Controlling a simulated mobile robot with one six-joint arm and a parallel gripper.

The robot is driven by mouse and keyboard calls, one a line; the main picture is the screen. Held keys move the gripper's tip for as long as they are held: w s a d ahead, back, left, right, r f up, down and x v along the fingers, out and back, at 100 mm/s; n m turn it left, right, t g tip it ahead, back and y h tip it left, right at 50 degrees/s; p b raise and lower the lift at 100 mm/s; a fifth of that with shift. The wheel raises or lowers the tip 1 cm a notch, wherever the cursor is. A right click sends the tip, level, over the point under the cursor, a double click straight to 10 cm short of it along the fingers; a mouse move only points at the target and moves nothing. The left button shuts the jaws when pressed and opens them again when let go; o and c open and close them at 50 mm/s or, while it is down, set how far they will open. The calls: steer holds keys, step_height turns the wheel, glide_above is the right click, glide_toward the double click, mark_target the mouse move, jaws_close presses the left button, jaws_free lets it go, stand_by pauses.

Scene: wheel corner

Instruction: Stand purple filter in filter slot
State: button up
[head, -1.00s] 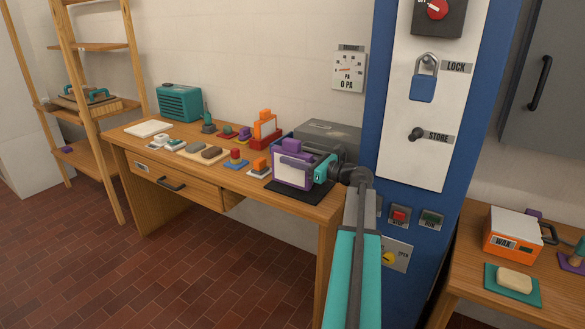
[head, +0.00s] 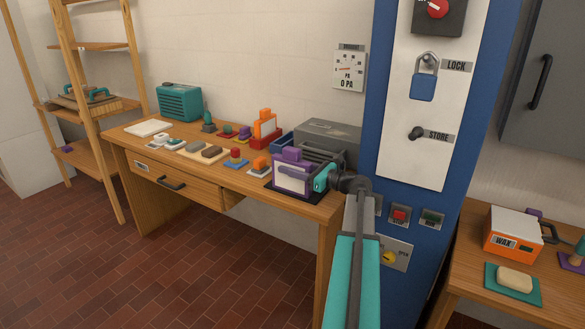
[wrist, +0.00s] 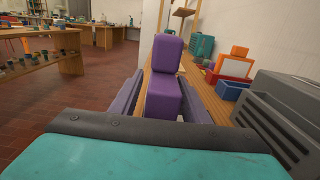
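The purple filter (head: 292,183), a white panel in a purple frame with a purple handle block on top, stands upright at the right end of the workbench. Its lower edge is at a black base (head: 310,196), which looks like the filter slot; how deep it sits is hidden. My gripper (head: 297,174) is at the filter from the right, one finger crossing in front of the panel. In the wrist view the purple filter (wrist: 163,97) is seen edge-on between the two fingers, which look spread with a narrow gap beside it.
A grey vented machine (head: 330,138) and a blue bin (head: 282,142) stand close behind the filter. An orange-framed filter in a red holder (head: 265,128) and several small blocks lie farther left. A blue column (head: 385,100) rises to the right of the bench.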

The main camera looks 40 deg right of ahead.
mark_target(311, 172)
steer(key=shift+r, duration=0.15)
steer(key=v, duration=1.2)
steer(key=shift+b, duration=0.35)
stand_by(0.5)
